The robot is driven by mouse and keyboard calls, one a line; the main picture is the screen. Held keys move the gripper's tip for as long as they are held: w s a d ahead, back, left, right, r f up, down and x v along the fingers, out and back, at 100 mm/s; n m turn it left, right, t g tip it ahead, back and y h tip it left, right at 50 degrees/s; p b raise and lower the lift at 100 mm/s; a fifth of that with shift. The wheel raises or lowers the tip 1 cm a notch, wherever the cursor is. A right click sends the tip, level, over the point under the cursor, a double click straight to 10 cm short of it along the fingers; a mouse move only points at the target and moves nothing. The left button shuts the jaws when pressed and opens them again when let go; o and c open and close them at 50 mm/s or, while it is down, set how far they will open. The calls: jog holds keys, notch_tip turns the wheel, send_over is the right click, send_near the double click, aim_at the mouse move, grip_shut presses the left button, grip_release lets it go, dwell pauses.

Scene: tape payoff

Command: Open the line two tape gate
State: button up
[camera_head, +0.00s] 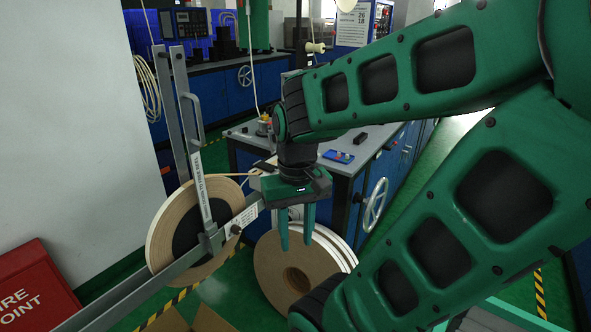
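The tape gate (170,110) appears as a grey metal frame of two bars standing upright at the left, with a bar handle (193,118) on its right side. The frame meets a sloping grey rail (150,287) in front of a large tape roll (163,228) with a dark centre. I cannot tell whether this is line two. My gripper (296,243) points down, right of and below the handle and apart from it. Its two green fingers are spread with nothing between them.
Another tape roll (318,258) stands on the floor behind my gripper. A blue bench with a grey top (345,165) and a handwheel (376,204) is behind. A red fire point box (32,290) is at lower left. A white wall (70,120) fills the left.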

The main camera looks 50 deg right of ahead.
jog(key=shift+w, duration=0.2)
